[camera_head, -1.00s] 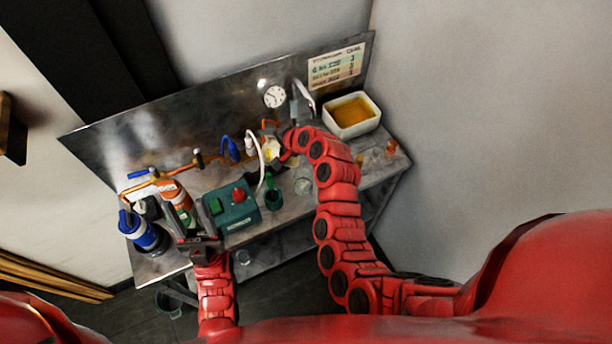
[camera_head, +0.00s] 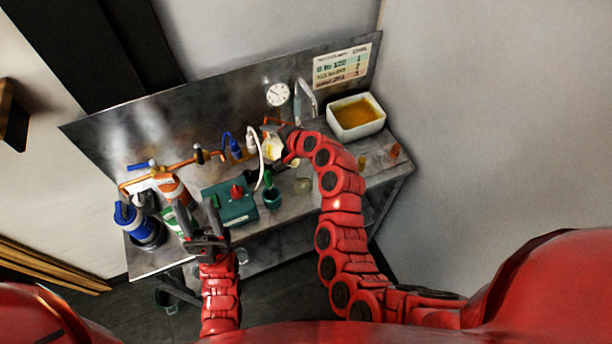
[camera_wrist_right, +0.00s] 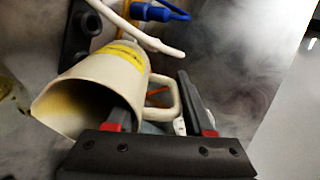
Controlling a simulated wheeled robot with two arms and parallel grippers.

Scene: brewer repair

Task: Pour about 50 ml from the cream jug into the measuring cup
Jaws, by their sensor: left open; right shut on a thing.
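The cream jug (camera_head: 272,143), cream-coloured with a yellow band, is in my right gripper above the back middle of the bench. In the right wrist view the jug (camera_wrist_right: 98,88) is tilted, its open mouth facing lower left. Its handle lies between the fingers of my right gripper (camera_wrist_right: 158,110), which is shut on it. I see no stream of liquid, and the liquid level is hidden. A small clear vessel, apparently the measuring cup (camera_head: 303,184), stands on the bench left of my right arm; its contents are unclear. My left gripper (camera_head: 203,215) is open at the bench's front left.
A teal box with a red knob (camera_head: 230,207) and a dark green cup (camera_head: 271,198) stand left of the clear vessel. Blue and orange-white canisters (camera_head: 135,222) crowd the left end. A white tub of amber liquid (camera_head: 343,130) stands back right. Copper pipes and hoses run behind.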

